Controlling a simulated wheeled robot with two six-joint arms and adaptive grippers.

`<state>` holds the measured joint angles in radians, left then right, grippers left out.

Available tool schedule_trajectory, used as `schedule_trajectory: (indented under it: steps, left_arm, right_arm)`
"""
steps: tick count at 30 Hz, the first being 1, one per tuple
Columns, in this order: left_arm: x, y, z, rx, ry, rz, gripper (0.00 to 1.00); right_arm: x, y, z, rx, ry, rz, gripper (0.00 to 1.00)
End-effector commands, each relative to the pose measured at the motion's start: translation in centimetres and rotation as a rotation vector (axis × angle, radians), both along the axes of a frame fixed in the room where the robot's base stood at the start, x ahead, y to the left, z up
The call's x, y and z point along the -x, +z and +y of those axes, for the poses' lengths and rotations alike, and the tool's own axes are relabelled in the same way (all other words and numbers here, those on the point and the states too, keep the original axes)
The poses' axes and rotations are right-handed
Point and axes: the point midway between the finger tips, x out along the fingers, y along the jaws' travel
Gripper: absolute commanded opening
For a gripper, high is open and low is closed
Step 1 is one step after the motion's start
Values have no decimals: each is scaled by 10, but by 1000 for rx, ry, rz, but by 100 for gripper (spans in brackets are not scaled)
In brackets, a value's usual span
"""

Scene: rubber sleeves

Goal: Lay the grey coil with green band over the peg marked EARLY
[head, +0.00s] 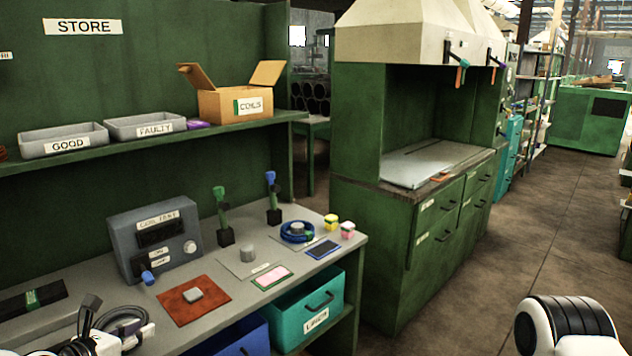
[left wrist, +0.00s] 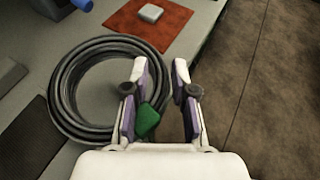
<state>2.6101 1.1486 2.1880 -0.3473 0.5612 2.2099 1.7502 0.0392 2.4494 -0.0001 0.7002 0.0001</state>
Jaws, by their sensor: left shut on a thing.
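The grey coil (left wrist: 75,75) is a ring of several dark turns with a green band (left wrist: 148,120), seen in the left wrist view. My left gripper (left wrist: 180,75) is shut on the coil's right side, beside the band. In the head view my left gripper (head: 105,338) is at the bottom left, with part of the coil (head: 122,318) behind it. No peg shows a readable EARLY mark. A bare grey stub (head: 247,253) stands on the bench, behind a pink card (head: 272,277). A blue coil (head: 297,236) lies around another stub, by a blue card (head: 323,249). My right gripper is out of view.
A grey tester box (head: 155,240) stands at the bench's back. Two upright holders, green-topped (head: 221,215) and blue-topped (head: 272,197), stand behind the stubs. A red-brown mat (head: 193,305) carries a small grey block. Yellow and pink blocks sit near the bench's right end.

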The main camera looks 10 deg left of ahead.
Motion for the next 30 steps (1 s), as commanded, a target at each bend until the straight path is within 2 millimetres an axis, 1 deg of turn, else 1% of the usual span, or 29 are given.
schedule_trajectory:
  steps: [5, 8, 11, 14, 15, 18, 21, 24, 25, 27, 30]
  left_arm:
    - [0, -4, -27, -6, -94, 1, 0]
    - [1, -9, -46, -6, -160, 2, 0]
    - [6, -17, -72, -6, -248, 4, 0]
    - [17, -30, -110, -4, -380, 7, 0]
    - [24, -35, -127, -2, -439, 8, 0]
    - [46, -50, -167, 3, -580, 7, 0]
    - [66, -61, -197, 7, -690, 3, 0]
    - [81, -67, -214, 8, -759, -1, 0]
    - [84, -68, -217, 8, -772, -1, 0]
    - [88, -70, -221, 7, -788, -4, 0]
    - [88, -70, -222, 6, -792, -7, 0]
  right_arm:
    - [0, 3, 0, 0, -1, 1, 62]
    - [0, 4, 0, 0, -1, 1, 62]
    - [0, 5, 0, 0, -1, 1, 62]
    - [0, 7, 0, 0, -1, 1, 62]
    - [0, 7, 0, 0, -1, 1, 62]
    - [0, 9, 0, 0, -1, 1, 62]
    - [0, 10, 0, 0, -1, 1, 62]
    - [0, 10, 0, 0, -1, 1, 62]
    - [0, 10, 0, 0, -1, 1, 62]
    - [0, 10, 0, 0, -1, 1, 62]
    - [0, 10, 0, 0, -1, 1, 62]
